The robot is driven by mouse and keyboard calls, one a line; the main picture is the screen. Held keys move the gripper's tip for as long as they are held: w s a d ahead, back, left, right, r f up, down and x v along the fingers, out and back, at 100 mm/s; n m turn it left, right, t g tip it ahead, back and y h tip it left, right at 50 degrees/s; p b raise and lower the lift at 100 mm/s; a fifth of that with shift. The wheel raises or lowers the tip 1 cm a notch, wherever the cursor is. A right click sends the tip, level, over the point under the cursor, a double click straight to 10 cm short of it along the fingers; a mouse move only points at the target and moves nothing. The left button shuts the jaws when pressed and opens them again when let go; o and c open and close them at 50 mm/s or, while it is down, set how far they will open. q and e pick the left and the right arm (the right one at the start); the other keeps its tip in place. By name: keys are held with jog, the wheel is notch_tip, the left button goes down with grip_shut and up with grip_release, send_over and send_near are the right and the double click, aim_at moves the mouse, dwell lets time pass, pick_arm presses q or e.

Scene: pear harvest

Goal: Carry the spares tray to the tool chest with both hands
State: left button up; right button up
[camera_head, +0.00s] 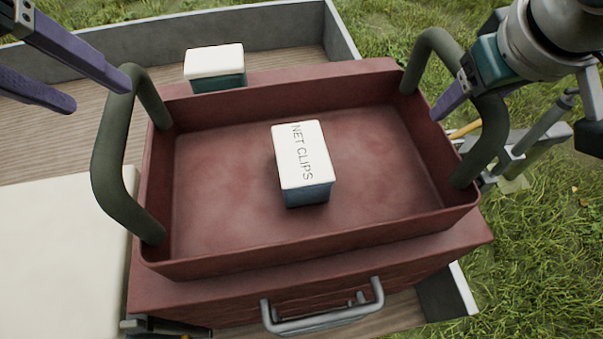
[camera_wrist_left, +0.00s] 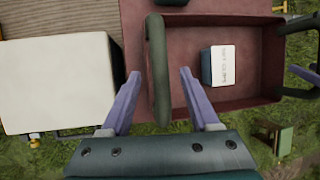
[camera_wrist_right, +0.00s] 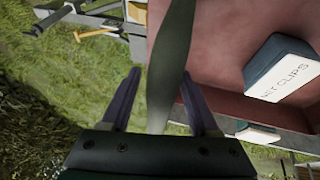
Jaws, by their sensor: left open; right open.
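The spares tray (camera_head: 230,222) is a dark red open tray with a green loop handle at each end, resting on the tool chest (camera_head: 250,296), a red box with a metal front handle. A white-topped box marked NET CLIPS (camera_head: 303,157) stands in the tray. My left gripper (camera_head: 100,88) is open near the left handle (camera_head: 105,150), apparently apart from it; in the left wrist view the handle (camera_wrist_left: 158,70) lies between its fingers. My right gripper (camera_wrist_right: 161,85) is open, with the right handle (camera_wrist_right: 168,75) between its fingers; contact is unclear. One right fingertip is hidden in the head view.
The chest stands in a grey-walled bed with a wooden floor. A second white-topped box (camera_head: 214,66) stands behind the tray. A large cream block (camera_head: 60,255) lies left of the chest. Grass (camera_head: 545,240) lies to the right, with tools by the wall.

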jog(key=shift+r, duration=0.2)
pick_arm(q)
jog(key=v, duration=0.3)
jog(key=shift+s+r, duration=0.15)
jog(key=shift+r, duration=0.1)
pick_arm(e)
jog(key=v, duration=1.1)
jog(key=shift+s+r, duration=0.15)
jog(key=shift+r, duration=0.15)
pick_arm(q)
jog(key=s+a+r+p, duration=0.2)
jog(key=a+r+p, duration=0.1)
jog(key=r+p, duration=0.1)
jog(key=shift+s+a+r+p, duration=0.3)
jog(key=shift+s+p, duration=0.05)
jog(key=shift+p, duration=0.5)
pick_arm(e)
jog(key=shift+r, duration=2.85)
